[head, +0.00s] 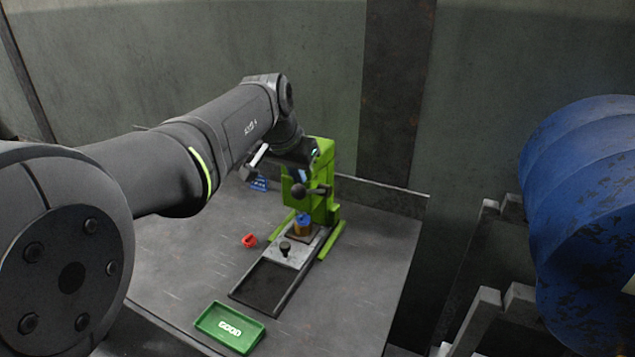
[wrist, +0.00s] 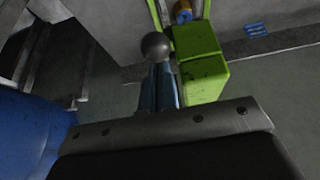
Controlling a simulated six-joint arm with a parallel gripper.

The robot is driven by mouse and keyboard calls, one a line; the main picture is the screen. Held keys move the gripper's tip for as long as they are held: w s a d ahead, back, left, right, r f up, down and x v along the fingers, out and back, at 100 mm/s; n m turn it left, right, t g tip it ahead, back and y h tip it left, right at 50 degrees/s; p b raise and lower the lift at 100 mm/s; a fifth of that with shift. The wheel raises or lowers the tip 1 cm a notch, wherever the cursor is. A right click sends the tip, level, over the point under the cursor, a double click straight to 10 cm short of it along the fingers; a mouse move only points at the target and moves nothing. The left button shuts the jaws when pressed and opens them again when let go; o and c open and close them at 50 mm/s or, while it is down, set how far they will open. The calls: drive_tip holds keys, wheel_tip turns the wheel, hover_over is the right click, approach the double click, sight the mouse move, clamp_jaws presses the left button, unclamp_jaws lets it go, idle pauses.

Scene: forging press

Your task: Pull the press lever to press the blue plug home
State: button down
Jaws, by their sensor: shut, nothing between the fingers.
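The green press (head: 322,180) stands upright on the table, and its green body (wrist: 200,65) also fills the upper middle of the wrist view. The lever's dark ball knob (head: 298,190) is at the press front; in the wrist view the knob (wrist: 156,46) appears right at my fingertips. Whether they touch it, I cannot tell. My gripper (wrist: 159,75) is shut with nothing in it; in the head view it is partly hidden by my arm. The blue plug (head: 304,217) sits on top of an orange-brown part under the press head. How deep it sits is too small to tell.
A grey slide with a small black knob (head: 285,247) runs forward from the press. A red piece (head: 249,241) lies to its left. A green tray marked GOOD (head: 205,322) is at the front, a blue tray (head: 260,184) behind. A large blue cylinder (head: 590,190) stands right.

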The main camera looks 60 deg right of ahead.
sight(295, 192)
drive_tip(key=shift+a+f, duration=0.4)
drive_tip(key=shift+f, duration=0.3)
drive_tip(key=shift+a+f, duration=0.1)
drive_tip(key=shift+f, duration=0.15)
drive_tip(key=shift+a+f, duration=0.3)
drive_tip(key=shift+f, duration=0.4)
drive_tip(key=shift+a+f, duration=0.2)
drive_tip(key=shift+f, duration=0.7)
